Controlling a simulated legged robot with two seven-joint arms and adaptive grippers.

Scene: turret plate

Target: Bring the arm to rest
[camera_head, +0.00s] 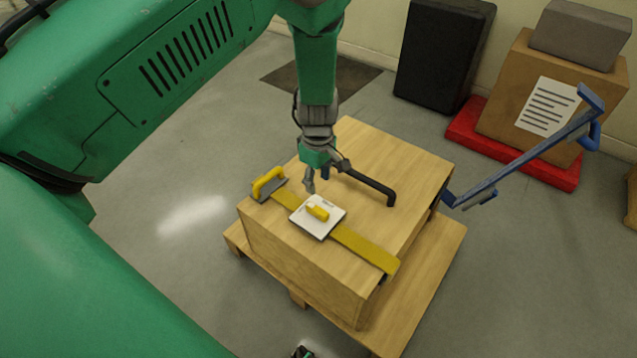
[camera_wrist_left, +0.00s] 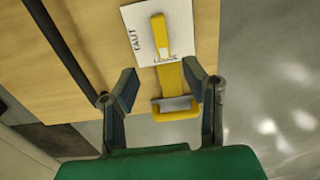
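My left arm hangs down over a wooden box (camera_head: 412,163). My left gripper (camera_head: 325,183) is open, with nothing between its fingers, above the box top near a white plate (camera_head: 328,225) with a yellow handle (camera_head: 317,211). In the left wrist view the fingers (camera_wrist_left: 160,76) are spread wide. Beyond them show the white plate (camera_wrist_left: 181,20), with dark lettering, and a yellow bracket-like handle (camera_wrist_left: 158,110).
A yellow strip (camera_head: 362,246) crosses the box top, with a yellow handle (camera_head: 267,182) at its left end. A black bent bar (camera_head: 372,184) lies behind the plate. A blue bar (camera_head: 520,160) sticks out at right. Cartons (camera_head: 535,95) and a black case (camera_head: 440,55) stand behind.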

